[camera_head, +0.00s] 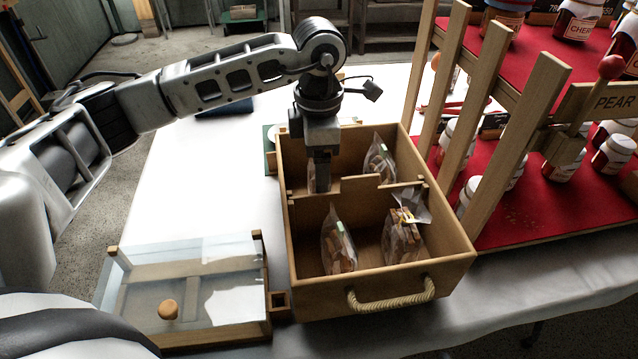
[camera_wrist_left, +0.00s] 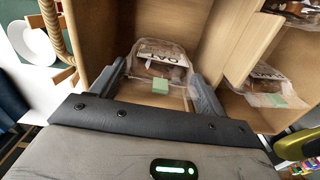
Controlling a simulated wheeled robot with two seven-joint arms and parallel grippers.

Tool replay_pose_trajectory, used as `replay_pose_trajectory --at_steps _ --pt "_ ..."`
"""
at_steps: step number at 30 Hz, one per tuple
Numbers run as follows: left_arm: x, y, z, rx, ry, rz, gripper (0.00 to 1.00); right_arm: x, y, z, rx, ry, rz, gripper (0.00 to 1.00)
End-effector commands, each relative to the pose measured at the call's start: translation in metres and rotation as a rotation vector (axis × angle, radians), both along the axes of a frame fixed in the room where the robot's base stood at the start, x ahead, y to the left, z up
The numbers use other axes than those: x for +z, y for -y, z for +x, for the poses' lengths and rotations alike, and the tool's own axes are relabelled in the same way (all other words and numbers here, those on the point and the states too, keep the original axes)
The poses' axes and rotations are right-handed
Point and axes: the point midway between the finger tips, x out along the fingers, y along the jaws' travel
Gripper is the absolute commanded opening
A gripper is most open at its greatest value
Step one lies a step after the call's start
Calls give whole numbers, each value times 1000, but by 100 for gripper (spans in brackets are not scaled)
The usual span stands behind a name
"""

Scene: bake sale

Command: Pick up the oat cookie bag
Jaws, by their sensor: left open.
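A clear bag of brown cookies, the oat cookie bag (camera_wrist_left: 165,58), stands in a compartment of the wooden crate (camera_wrist_left: 105,25); its label reads OAT upside down in the left wrist view. My left gripper (camera_wrist_left: 160,84) is open, with one finger on each side of the bag; whether they touch it I cannot tell. In the head view my left gripper (camera_head: 320,180) points down into the far left compartment and mostly hides this bag (camera_head: 311,174). My right gripper is not in view.
Other cookie bags stand in the crate: near left (camera_head: 338,247), near right (camera_head: 403,240) and far right (camera_head: 379,160). Low dividers separate them. A lidded wooden box (camera_head: 190,335) is left of the crate; a jar rack (camera_head: 487,140) stands close on its right.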

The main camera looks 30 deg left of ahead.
Motion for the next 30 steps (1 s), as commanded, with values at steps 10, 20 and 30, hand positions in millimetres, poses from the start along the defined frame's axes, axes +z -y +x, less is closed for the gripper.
replay_pose_trajectory --at_steps 10,20,30 --pt "-9 0 0 -1 1 1 69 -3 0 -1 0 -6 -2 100" --pt "-8 0 0 -1 1 0 53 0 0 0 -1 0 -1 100" --pt "34 1 2 0 8 -2 53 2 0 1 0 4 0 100"
